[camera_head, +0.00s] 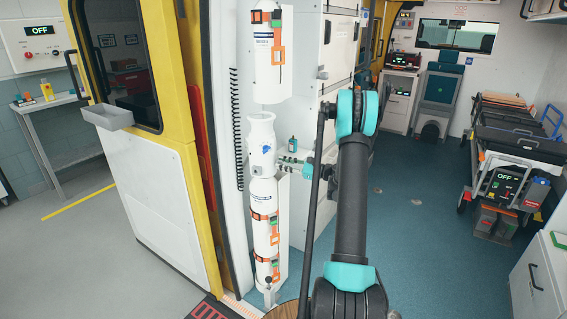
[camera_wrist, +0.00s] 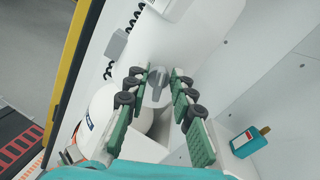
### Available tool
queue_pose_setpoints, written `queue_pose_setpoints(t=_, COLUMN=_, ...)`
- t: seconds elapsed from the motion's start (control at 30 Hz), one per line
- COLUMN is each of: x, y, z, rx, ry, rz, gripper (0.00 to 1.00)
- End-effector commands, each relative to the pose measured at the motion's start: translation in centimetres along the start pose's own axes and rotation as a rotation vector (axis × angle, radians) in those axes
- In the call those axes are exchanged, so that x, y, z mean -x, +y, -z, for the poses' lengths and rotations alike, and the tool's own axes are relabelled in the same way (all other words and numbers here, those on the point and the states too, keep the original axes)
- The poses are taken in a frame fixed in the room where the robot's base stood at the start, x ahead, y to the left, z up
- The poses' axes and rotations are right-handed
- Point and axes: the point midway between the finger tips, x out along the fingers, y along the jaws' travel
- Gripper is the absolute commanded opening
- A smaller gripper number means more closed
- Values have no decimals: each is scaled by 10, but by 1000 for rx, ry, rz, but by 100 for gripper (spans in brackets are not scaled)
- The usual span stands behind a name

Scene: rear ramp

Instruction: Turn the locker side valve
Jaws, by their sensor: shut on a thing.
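The side valve shows in the wrist view as a grey knob (camera_wrist: 158,84) with a raised grip, on a white rounded body. My gripper (camera_wrist: 163,78) has its two green-padded fingers on either side of this knob and is shut on it. In the head view my gripper (camera_head: 284,163) reaches left to the white cylinder (camera_head: 262,190) in the locker at the rear opening. A small blue part (camera_head: 266,149) shows on the cylinder's neck, just above and left of the fingers. The knob itself cannot be made out in the head view.
Another white cylinder (camera_head: 272,50) hangs above. A yellow-edged door (camera_head: 170,130) stands left. The blue floor (camera_head: 420,240) to the right is clear up to the stretcher.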

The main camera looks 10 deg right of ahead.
Motion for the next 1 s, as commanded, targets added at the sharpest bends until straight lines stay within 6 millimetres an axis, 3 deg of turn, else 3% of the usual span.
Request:
queue_pose_setpoints(t=0.3, x=0, y=1, z=0, rx=11, ry=0, rz=-2, gripper=0)
queue_pose_setpoints(t=0.33, x=0, y=1, z=0, rx=10, ry=0, rz=-2, gripper=27)
queue_pose_setpoints(t=0.37, x=0, y=1, z=0, rx=10, ry=0, rz=-2, gripper=28)
queue_pose_setpoints(t=0.73, x=7, y=0, z=0, rx=9, ry=0, rz=0, gripper=28)
queue_pose_setpoints(t=1.0, x=56, y=0, z=-1, rx=10, ry=2, rz=2, gripper=28)
